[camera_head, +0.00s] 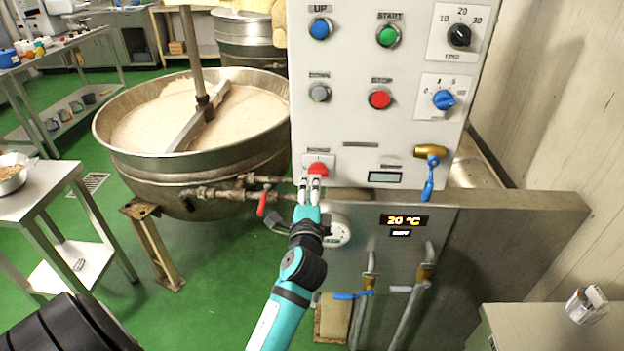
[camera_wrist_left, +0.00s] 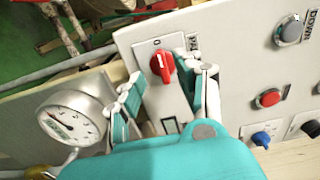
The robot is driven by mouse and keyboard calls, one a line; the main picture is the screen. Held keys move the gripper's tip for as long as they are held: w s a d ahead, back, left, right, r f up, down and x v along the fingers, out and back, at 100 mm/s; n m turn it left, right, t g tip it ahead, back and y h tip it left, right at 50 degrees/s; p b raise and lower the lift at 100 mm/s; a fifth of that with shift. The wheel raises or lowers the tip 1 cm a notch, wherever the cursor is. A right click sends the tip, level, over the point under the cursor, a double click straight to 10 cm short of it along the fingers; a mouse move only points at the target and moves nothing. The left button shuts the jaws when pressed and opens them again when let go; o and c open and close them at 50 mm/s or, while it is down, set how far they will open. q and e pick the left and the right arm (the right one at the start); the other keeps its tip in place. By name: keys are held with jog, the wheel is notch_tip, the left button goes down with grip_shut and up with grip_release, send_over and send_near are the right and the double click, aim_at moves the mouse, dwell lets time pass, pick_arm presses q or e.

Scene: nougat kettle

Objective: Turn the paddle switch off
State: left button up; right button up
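The paddle switch is a red rotary knob (camera_head: 318,169) on a white plate at the lower left corner of the control panel (camera_head: 345,110). In the left wrist view the red knob (camera_wrist_left: 162,67) sits in front of my fingers, with a "0" above it and a partly hidden "PAD" label beside it. My left gripper (camera_head: 314,185) is just below the knob in the head view. In the left wrist view its fingers (camera_wrist_left: 163,90) are spread apart, one on each side of the knob's plate, with nothing held. Contact with the knob cannot be made out. My right gripper is not in view.
The stop button (camera_head: 380,99), start button (camera_head: 388,36) and blue dial (camera_head: 444,99) are on the same panel. A blue-handled valve (camera_head: 430,170) hangs at right. A round gauge (camera_head: 337,230) is beside my wrist. The large kettle (camera_head: 205,165) with its paddle stands left.

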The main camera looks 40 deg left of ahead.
pick_arm(q)
jog(key=v, duration=0.6)
jog(key=shift+s, duration=0.15)
jog(key=shift+d+f, duration=0.1)
jog(key=w+d+f+g+h, duration=0.1)
jog(key=d+f+h, duration=0.25)
jog(key=f, duration=0.75)
jog(key=d+f+g+h, duration=0.15)
jog(key=d+f, duration=0.25)
jog(key=f, duration=0.6)
jog(key=s+d+f+n+g+h, duration=0.15)
jog(key=s+f, duration=0.25)
jog(key=f, duration=0.5)
jog(key=s+d+f+n+g+h, duration=0.1)
jog(key=s+d+f+g+h, duration=0.2)
jog(key=f, duration=0.5)
jog(key=s+f+n+g, duration=0.2)
jog(key=s+f+g, duration=0.1)
jog(key=s+f, duration=1.1)
jog(key=s+a+f+n+g, duration=0.1)
jog(key=s+f, duration=0.3)
jog(key=s, duration=0.7)
jog(key=s+a+f+n+g, duration=0.2)
jog(key=s+f+n+g, duration=0.1)
jog(key=s, duration=0.8)
jog(key=shift+f+n, duration=0.35)
jog(key=shift+f, duration=0.15)
jog(key=shift+s, duration=0.15)
